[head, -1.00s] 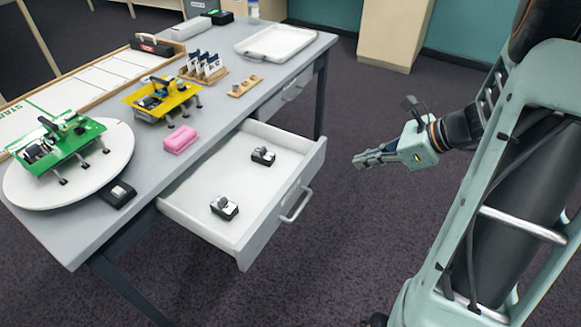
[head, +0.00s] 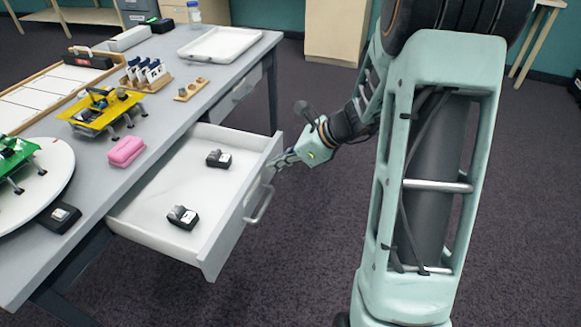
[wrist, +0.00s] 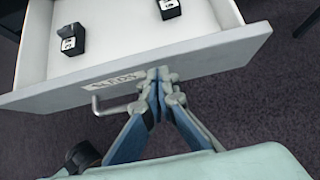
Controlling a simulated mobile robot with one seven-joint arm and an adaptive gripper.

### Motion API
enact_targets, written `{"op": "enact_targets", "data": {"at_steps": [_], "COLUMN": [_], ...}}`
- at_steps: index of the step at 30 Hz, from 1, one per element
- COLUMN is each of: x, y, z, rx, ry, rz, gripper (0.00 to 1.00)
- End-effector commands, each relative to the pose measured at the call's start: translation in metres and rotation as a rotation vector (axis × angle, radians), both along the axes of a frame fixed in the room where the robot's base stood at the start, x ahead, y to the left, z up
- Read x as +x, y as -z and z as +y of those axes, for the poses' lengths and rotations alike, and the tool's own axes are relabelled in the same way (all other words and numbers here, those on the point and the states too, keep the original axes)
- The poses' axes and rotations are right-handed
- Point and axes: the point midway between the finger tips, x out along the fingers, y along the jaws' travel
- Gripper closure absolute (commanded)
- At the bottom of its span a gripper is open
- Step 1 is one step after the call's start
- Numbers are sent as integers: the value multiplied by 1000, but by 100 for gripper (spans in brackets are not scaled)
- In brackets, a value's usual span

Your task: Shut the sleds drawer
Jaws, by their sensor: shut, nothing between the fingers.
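The sleds drawer (head: 232,222) stands pulled out from the grey table, with a white inside and a grey front. Its front panel also shows in the wrist view (wrist: 215,56), with a label reading SLEDS and a bar handle (wrist: 112,105). Two small black and grey blocks (head: 218,158) (head: 183,216) lie apart in the drawer. My gripper (head: 276,164) is shut and empty. In the wrist view its fingertips (wrist: 161,76) are at the drawer front, just right of the label and handle; whether they touch the panel I cannot tell for sure.
The grey table (head: 185,62) holds a pink block (head: 127,151), a yellow model (head: 100,112), a green model (head: 15,155) on a white disc, and a white tray (head: 218,43). A second drawer (head: 236,92) farther along is shut. Carpet in front is open.

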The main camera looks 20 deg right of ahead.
Motion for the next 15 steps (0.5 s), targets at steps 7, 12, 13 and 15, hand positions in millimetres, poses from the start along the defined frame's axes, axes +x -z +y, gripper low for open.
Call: {"op": "enact_targets", "data": {"at_steps": [7,12,13,15], "x": [5,5,5,5], "y": [-1,-1,-1,-1], "z": [7,7,7,7], "rx": [1,1,1,1], "ry": [-1,-1,-1,-1], "rz": [0,0,0,0], "gripper": [100,100,100,100]}}
